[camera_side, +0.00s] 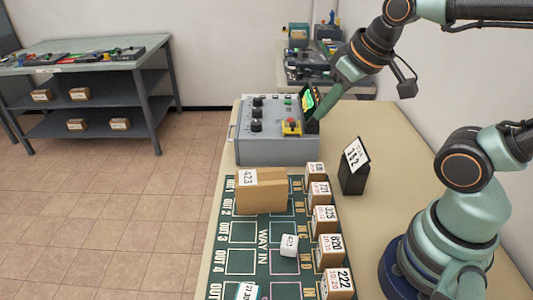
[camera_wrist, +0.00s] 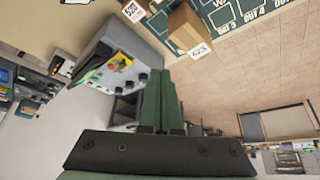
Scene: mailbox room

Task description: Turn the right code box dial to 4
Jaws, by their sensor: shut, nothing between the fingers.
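The grey code box (camera_side: 278,146) stands at the far end of the table. Several black dials (camera_side: 256,113) sit on its top panel, with a lit screen (camera_side: 307,100) and a red button on a yellow base (camera_side: 291,127). Dial numbers are too small to read. The box is also in the wrist view (camera_wrist: 112,45), with dark dials (camera_wrist: 143,78) along its panel. My gripper (camera_side: 324,110) is by the screen in the side view, its tip partly hidden behind it. In the wrist view its dark green fingers (camera_wrist: 161,72) are together and empty, overlapping the view past the dials.
A black stand (camera_side: 354,165) with a number card is right of the box. A cardboard parcel (camera_side: 262,198) rests on the green mat (camera_side: 240,263), with several small numbered boxes (camera_side: 330,248) along its right side. A white block (camera_side: 289,245) lies on the mat.

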